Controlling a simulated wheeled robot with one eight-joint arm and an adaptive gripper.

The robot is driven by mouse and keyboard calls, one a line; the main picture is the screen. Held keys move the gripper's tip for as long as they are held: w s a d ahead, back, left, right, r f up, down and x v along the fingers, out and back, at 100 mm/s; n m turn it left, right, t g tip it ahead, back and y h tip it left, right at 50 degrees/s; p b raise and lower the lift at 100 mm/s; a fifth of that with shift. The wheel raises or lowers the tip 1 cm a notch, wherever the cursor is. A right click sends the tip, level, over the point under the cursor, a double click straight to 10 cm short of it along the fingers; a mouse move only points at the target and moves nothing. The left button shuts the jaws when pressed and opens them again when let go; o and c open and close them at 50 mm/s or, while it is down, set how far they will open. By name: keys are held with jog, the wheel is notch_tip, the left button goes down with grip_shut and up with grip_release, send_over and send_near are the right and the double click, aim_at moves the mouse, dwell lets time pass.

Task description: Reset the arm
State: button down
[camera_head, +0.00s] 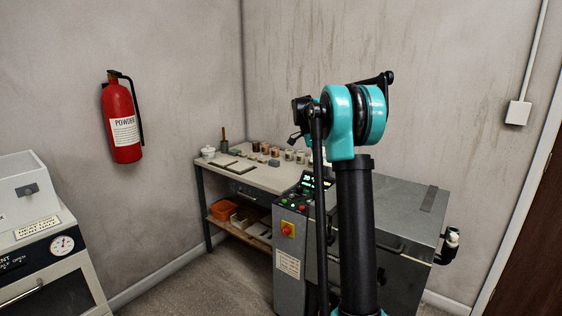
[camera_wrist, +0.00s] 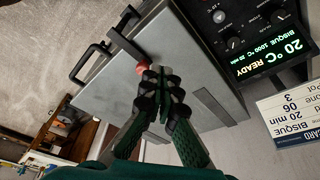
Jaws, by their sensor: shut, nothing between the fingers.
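My arm (camera_head: 358,215) stands upright in the head view, teal and black, in front of the grey machine. My gripper (camera_wrist: 162,74) shows in the wrist view with its green and black fingers together and nothing between them. Its fingertips overlap a grey panel (camera_wrist: 205,72) in the picture, beside a small reddish knob-like part (camera_wrist: 142,68). I cannot tell whether they touch it. In the head view I cannot make out the fingers clearly.
A grey box-shaped machine (camera_head: 412,205) and a control pedestal (camera_head: 288,240) stand close around my arm. A workbench (camera_head: 262,176) with small pots is behind. A white machine (camera_head: 45,235) is at left; a fire extinguisher (camera_head: 121,118) hangs above. A lit display (camera_wrist: 272,58) reads READY.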

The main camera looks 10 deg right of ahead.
jog(key=s+a+f+n+t+y, duration=0.1)
jog(key=s+a+f+n, duration=0.2)
jog(key=s, duration=1)
jog(key=s+a+f+n+t+y, duration=0.1)
jog(key=s+a+f+n, duration=0.3)
jog(key=s+f+n, duration=0.6)
jog(key=s+a+f+n+t+y, duration=0.1)
jog(key=s+f+n, duration=0.6)
jog(key=s, duration=0.9)
jog(key=a+f+t, duration=0.1)
jog(key=a, duration=0.1)
jog(key=shift+s+a+t, duration=0.15)
jog(key=shift+a+t, duration=0.2)
jog(key=shift+t, duration=0.05)
